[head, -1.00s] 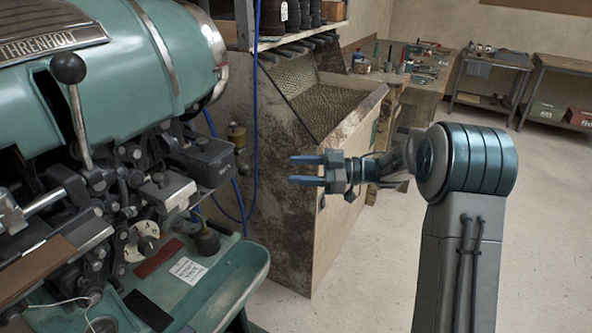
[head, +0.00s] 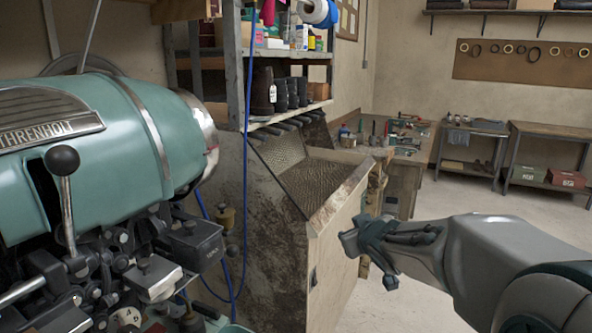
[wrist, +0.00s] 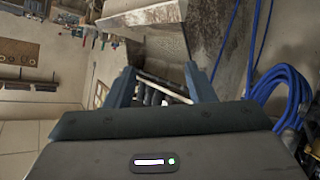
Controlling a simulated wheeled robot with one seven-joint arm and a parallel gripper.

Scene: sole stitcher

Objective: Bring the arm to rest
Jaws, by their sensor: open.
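My gripper (wrist: 160,82) is open in the wrist view, with its two blue-grey fingers apart and nothing between them. In the head view my gripper is seen at the end of my arm, right of centre, in front of the wooden side of a bin.
A green stitching machine (head: 105,150) with a black-knobbed lever (head: 62,160) fills the left. A dirty wooden bin (head: 335,245) stands beside my gripper. Blue cable coils (wrist: 280,100) show in the wrist view. Workbenches (head: 555,130) stand at the back; open floor lies right.

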